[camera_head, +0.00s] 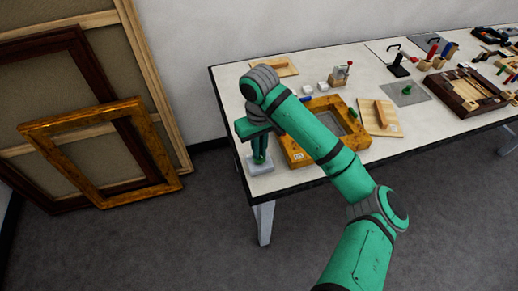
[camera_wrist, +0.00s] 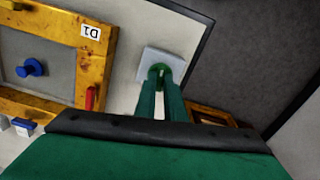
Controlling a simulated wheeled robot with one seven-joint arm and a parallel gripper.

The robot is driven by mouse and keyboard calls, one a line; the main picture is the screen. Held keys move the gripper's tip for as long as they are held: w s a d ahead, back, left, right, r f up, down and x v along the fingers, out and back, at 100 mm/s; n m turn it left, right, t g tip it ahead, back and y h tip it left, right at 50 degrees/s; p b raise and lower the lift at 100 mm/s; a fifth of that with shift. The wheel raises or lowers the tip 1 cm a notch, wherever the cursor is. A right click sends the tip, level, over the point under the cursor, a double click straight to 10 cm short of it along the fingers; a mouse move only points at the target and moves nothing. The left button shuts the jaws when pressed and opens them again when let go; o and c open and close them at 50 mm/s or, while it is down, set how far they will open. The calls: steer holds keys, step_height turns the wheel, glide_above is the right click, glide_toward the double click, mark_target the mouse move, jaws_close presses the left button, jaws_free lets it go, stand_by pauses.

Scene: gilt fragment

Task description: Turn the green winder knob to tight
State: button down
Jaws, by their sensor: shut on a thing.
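The green winder knob (camera_wrist: 159,70) shows in the wrist view as a rounded green top on a pale grey block (camera_wrist: 172,58). The block (camera_head: 260,167) stands near the left front corner of the table in the head view. My gripper (camera_wrist: 160,88) points down at the knob, and its two green fingers are shut on it. In the head view my gripper (camera_head: 260,156) is right above the block, and the knob is largely hidden by the fingers. I cannot make out any mark showing the knob's turn.
A gilt frame (camera_head: 294,153) labelled D1 lies just right of the block, with a red handle (camera_wrist: 91,98) and a blue knob (camera_wrist: 30,68). A wooden board (camera_head: 370,128) and grey plate (camera_head: 417,97) lie farther right. The table edge is close by.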

steer(key=m, duration=0.7)
steer(key=shift+r, duration=0.1)
steer(key=m, duration=0.8)
steer(key=shift+m, duration=0.3)
steer(key=m, duration=0.9)
steer(key=shift+m, duration=2.2)
steer(key=c, duration=1.8)
jaws_free()
steer(key=shift+c, duration=0.2)
